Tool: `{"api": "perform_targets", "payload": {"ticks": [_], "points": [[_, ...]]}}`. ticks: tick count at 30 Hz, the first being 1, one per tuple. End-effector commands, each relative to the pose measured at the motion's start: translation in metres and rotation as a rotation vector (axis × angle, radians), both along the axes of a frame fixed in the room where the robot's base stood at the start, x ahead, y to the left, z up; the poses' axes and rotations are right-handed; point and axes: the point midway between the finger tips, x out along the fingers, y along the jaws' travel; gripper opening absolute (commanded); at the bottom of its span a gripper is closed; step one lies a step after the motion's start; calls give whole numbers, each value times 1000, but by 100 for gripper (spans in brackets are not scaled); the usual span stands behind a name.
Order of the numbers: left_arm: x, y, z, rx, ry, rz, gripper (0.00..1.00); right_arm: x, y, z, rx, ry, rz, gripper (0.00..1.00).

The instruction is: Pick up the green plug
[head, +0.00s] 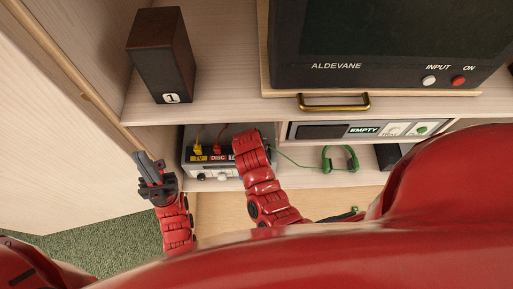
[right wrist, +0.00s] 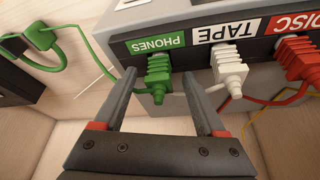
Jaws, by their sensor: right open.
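The green plug (right wrist: 158,78) sits in the socket under the green PHONES label (right wrist: 156,45) on the switch box. My right gripper (right wrist: 159,76) is open, with one finger on each side of the plug, apart from it as far as I can see. In the head view my right forearm (head: 262,185) hides the plug and the right gripper. A white plug (right wrist: 230,68) under TAPE is just beyond the right-hand finger. My left gripper (head: 153,172) is at the left, by the cabinet door edge; its jaw opening is unclear.
A red plug (right wrist: 296,58) sits under DISC. The switch box (head: 213,183) stands in a low shelf bay. A green cord runs to green headphones (head: 341,158) at the right. Above are a speaker (head: 162,52) and a television (head: 390,40). A brass handle (head: 333,103) sticks out.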

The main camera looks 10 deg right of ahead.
Motion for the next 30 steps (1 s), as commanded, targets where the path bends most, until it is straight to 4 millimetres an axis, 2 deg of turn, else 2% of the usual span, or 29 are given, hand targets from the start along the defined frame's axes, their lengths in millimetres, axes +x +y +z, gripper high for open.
{"api": "perform_targets", "payload": {"ticks": [2,12,15,30], "points": [[0,0,0,0,0,0,0,0,0,0,0,0,0,73],[0,0,0,0,0,0,0,0,0,0,0,0,0,14],[0,0,0,0,0,0,0,0,0,0,0,0,0,0],[0,0,-4,0,0,0,0,0,0,4,0,-2,-2,0]]}}
